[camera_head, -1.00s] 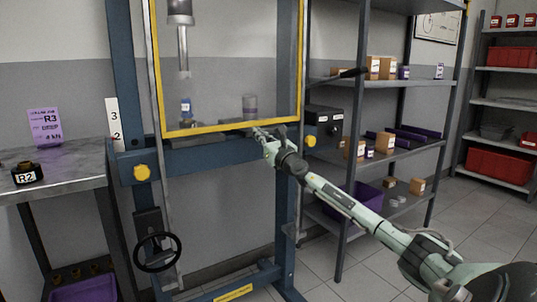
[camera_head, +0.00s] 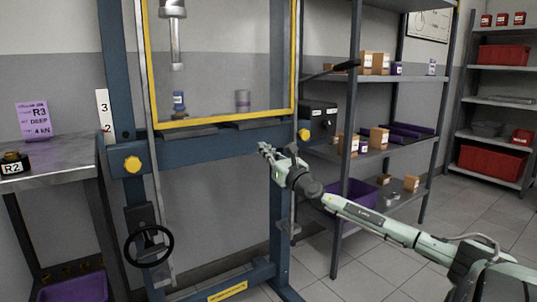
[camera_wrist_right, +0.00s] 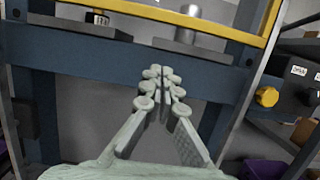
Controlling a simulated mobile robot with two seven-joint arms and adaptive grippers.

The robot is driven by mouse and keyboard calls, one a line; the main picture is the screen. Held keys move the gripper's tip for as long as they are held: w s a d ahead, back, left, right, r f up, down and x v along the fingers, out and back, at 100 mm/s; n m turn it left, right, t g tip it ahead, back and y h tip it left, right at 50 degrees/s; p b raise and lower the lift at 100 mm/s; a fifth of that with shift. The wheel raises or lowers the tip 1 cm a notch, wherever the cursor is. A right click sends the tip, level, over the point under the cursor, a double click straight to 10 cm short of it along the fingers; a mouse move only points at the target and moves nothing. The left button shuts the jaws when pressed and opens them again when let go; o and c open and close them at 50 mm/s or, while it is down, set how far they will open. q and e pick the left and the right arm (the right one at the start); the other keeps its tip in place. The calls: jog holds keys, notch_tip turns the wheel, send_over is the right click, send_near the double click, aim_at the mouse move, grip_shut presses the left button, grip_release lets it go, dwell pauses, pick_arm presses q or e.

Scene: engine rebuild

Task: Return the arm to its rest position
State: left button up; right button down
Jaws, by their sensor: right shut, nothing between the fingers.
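My right arm reaches in from the lower right in the head view. My left gripper is not in view.
A shelf unit (camera_head: 383,150) with boxes and a purple bin (camera_head: 358,193) stands right of the press, near my forearm. A dark control box (camera_head: 318,118) sits on the press's right side. A metal table (camera_head: 62,155) is at left. The floor at lower right is open.

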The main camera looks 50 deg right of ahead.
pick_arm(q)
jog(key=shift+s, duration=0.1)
pick_arm(e)
jog(key=shift+v, duration=1)
